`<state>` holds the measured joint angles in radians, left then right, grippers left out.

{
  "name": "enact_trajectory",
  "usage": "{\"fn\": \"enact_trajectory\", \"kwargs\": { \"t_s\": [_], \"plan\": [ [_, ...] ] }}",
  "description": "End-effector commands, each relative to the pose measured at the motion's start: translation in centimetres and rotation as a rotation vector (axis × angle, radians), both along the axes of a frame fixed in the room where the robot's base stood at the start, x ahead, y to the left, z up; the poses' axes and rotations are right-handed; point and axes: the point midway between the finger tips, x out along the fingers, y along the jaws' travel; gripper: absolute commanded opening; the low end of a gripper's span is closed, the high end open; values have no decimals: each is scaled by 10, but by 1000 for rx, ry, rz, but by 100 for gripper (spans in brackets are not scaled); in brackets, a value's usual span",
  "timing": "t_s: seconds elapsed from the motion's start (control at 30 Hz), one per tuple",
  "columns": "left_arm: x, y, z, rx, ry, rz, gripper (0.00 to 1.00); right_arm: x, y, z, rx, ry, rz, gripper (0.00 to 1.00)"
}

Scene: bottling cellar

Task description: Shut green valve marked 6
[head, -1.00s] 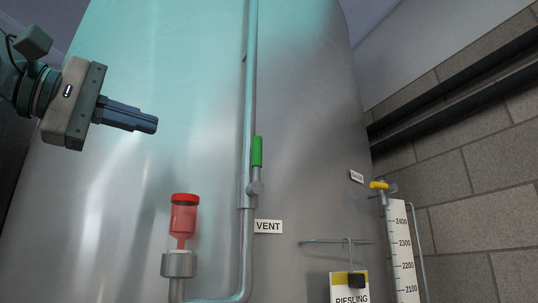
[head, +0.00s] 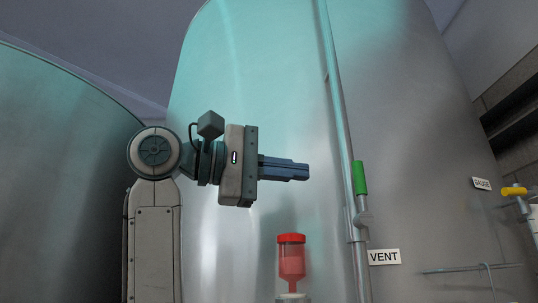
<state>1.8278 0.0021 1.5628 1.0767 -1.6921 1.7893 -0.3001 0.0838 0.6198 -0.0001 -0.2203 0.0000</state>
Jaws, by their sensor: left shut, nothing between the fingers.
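A green valve handle (head: 360,178) sits upright, in line with the vertical steel pipe (head: 333,88) on the tank, at right of centre. The plate below it reads VENT (head: 384,257); I see no number 6 on or near it. My left gripper (head: 306,172) is shut and empty. Its blue fingers point right toward the green handle, and in the picture a gap lies between their tips and it. My right gripper is not in view.
A yellow handle (head: 514,191) with a GAUGE plate (head: 482,184) is at the right edge. A large steel tank (head: 240,70) fills the middle, and another tank (head: 60,180) stands at left.

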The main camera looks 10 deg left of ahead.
Motion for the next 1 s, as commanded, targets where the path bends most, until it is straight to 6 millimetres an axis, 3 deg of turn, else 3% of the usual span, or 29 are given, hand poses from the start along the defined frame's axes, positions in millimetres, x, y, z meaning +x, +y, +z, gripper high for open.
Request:
{"fn": "enact_trajectory", "kwargs": {
  "t_s": [0.03,0.2,0.4,0.7,1.0],
  "plan": [
    [6,-12,6,1,3,-5,0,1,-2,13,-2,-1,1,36],
    [23,-42,5,0,2,-3,0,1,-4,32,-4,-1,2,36],
    [35,-63,3,-1,0,-1,0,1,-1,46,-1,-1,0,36],
    [40,-70,0,-2,0,1,0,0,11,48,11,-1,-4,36],
    [40,-69,0,-2,0,2,0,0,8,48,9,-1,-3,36]
  ]
}}
